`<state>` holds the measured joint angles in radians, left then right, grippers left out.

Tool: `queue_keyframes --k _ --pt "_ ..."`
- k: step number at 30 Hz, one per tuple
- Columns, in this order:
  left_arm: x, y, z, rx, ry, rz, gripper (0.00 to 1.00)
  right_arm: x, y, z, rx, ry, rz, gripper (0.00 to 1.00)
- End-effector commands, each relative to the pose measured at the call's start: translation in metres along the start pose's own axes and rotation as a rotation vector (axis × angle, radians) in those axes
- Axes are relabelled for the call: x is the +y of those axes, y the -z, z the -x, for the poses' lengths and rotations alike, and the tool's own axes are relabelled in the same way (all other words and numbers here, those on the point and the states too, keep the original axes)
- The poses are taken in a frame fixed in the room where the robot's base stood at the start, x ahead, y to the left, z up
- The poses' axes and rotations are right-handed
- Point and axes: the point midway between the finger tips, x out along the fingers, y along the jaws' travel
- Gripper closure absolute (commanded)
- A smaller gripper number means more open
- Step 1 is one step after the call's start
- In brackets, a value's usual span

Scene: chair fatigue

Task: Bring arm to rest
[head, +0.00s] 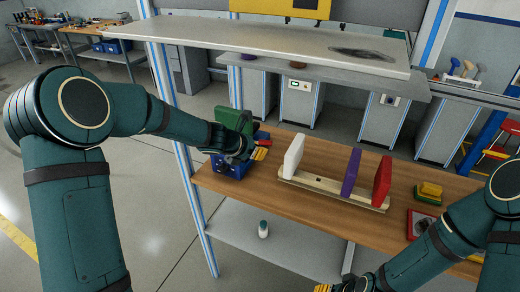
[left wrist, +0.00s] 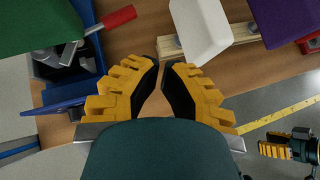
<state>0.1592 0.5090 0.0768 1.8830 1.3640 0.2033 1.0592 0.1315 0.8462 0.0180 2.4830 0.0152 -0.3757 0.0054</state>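My left arm comes in from the left in the head view, and its gripper (head: 262,150) is above the wooden table (head: 240,185), beside the blue bin. In the left wrist view the yellow-toothed fingers of my left gripper (left wrist: 159,66) come together at the tips, with nothing between them. My right arm is at the lower right of the head view. Its gripper (head: 325,288) is cut off by the bottom edge. The right gripper also shows small at the right of the left wrist view (left wrist: 285,148), too small to judge its fingers.
A blue bin (head: 230,168) with a green part (head: 233,119) is next to my left gripper. White (head: 293,157), purple (head: 351,172) and red (head: 382,182) panels stand on a wooden rack (head: 325,194). A grey shelf (head: 270,45) is above. A red tray (head: 418,222) lies near my right arm.

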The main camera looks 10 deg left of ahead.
Motion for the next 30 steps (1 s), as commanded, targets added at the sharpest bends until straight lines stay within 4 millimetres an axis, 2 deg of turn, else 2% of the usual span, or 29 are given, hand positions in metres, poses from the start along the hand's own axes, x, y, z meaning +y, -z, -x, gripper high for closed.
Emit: queue_keyframes --k 14,17,20,22,26,27,30 --pt "0.000 0.001 0.001 0.002 0.000 0.001 1.00 0.000 0.000 0.001 -0.001 0.001 0.001 0.53" --pt "-0.003 0.009 -0.002 0.021 0.004 -0.030 1.00 0.000 0.000 0.000 -0.001 0.001 0.001 0.53" --pt "-0.015 0.038 -0.012 0.088 0.025 -0.149 1.00 0.001 -0.001 -0.002 -0.002 0.000 0.001 0.53" --pt "-0.029 0.073 -0.022 0.161 0.057 -0.301 1.00 0.002 -0.002 -0.005 -0.003 0.000 0.001 0.53" --pt "-0.066 0.155 -0.035 0.305 0.172 -0.711 1.00 0.004 -0.004 -0.011 -0.007 0.000 0.002 0.53" --pt "-0.077 0.180 -0.037 0.337 0.220 -0.854 1.00 0.005 -0.005 -0.013 -0.008 0.000 0.003 0.53" --pt "-0.107 0.235 -0.037 0.374 0.352 -1.210 1.00 0.006 -0.006 -0.017 -0.011 0.000 0.003 0.53"
